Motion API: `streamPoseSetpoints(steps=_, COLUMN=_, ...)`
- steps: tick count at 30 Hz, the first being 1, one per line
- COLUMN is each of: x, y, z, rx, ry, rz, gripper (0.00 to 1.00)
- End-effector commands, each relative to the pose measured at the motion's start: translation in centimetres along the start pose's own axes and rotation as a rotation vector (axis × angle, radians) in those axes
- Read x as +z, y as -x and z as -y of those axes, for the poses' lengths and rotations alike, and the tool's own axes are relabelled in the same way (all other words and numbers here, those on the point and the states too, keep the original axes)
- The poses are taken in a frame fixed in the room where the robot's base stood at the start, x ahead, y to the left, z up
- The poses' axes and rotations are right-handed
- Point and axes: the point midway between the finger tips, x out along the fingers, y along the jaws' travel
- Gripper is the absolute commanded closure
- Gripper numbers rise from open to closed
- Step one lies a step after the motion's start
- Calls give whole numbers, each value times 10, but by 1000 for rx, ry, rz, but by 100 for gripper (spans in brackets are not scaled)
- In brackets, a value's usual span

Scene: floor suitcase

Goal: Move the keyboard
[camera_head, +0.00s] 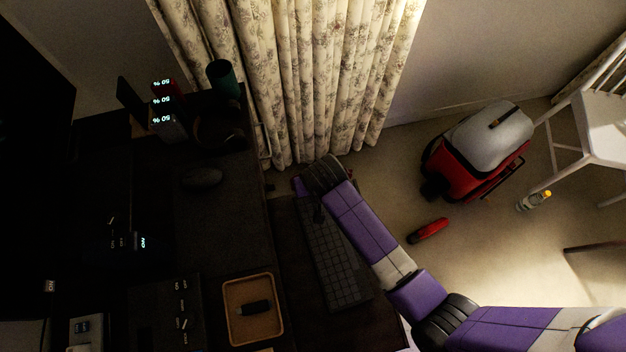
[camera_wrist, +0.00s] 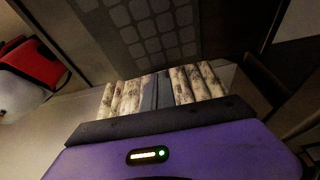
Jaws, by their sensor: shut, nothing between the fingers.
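The keyboard (camera_head: 332,262) is a long dark grey board with square keys. It lies on the dark desk at its right edge, and my arm passes over its upper right side. My gripper (camera_head: 304,187) is at the far end of the keyboard, near the curtain. Its fingers (camera_wrist: 155,90) are together, with nothing seen between them. The head view does not show clearly whether my gripper touches the keyboard.
A mouse (camera_head: 203,177) and a brown tray (camera_head: 254,308) with a small dark item lie left of the keyboard. A green cup (camera_head: 223,78) stands at the back. A floral curtain (camera_head: 300,80) hangs behind. A red and grey suitcase (camera_head: 480,150) stands on the floor at right.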

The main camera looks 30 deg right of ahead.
Motion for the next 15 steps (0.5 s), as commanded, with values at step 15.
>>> streamPoseSetpoints(steps=15, x=107, y=40, z=0, rx=1, ry=3, rz=8, gripper=100)
